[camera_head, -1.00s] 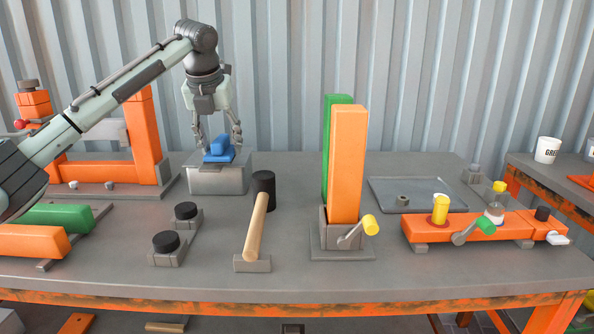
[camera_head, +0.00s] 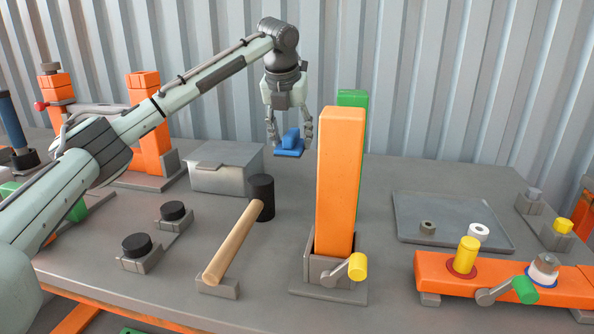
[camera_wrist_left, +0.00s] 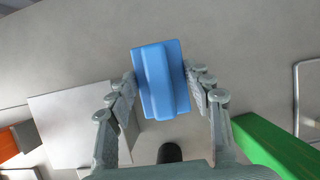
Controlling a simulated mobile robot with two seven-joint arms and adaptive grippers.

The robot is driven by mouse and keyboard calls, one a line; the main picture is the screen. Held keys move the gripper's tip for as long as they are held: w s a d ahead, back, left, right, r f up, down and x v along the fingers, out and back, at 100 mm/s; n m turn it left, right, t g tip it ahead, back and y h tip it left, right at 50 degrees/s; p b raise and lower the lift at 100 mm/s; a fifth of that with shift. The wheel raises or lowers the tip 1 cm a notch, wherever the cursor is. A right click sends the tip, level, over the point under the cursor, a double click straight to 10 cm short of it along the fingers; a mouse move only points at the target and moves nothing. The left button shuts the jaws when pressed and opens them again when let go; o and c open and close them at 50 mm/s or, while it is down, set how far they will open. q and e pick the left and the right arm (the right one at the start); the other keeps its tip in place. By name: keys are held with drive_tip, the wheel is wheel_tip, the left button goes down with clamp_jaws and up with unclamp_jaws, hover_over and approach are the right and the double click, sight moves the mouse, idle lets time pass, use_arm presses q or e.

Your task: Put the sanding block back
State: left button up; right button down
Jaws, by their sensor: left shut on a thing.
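The sanding block (camera_head: 289,145) is a blue block with a raised grip ridge. My left gripper (camera_head: 290,136) is shut on it and holds it in the air, to the right of the grey metal box (camera_head: 222,178) and left of the upright orange beam (camera_head: 341,180). In the left wrist view the blue block (camera_wrist_left: 160,80) sits between the fingers of my left gripper (camera_wrist_left: 162,92), with grey table surface beyond it. My right gripper is not in view.
A mallet (camera_head: 236,235) lies in a rest below the held block. Upright orange and green (camera_head: 353,98) beams stand in a clamp. A grey tray (camera_head: 450,220) and an orange beam with fittings (camera_head: 510,283) lie at right. Black knobs (camera_head: 137,244) stand at left.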

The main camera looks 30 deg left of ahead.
sight(291, 151)
use_arm(q)
drive_tip(key=shift+f, duration=3.65)
drive_tip(key=o, duration=1.1)
drive_tip(key=v, duration=1.2)
drive_tip(key=shift+f, duration=0.1)
drive_tip(key=x, duration=1.1)
drive_tip(key=shift+f, duration=0.2)
drive_tip(key=shift+w+r, duration=0.1)
drive_tip(key=shift+w, duration=0.15)
drive_tip(key=shift+s+r, duration=0.1)
drive_tip(key=shift+r, duration=1.45)
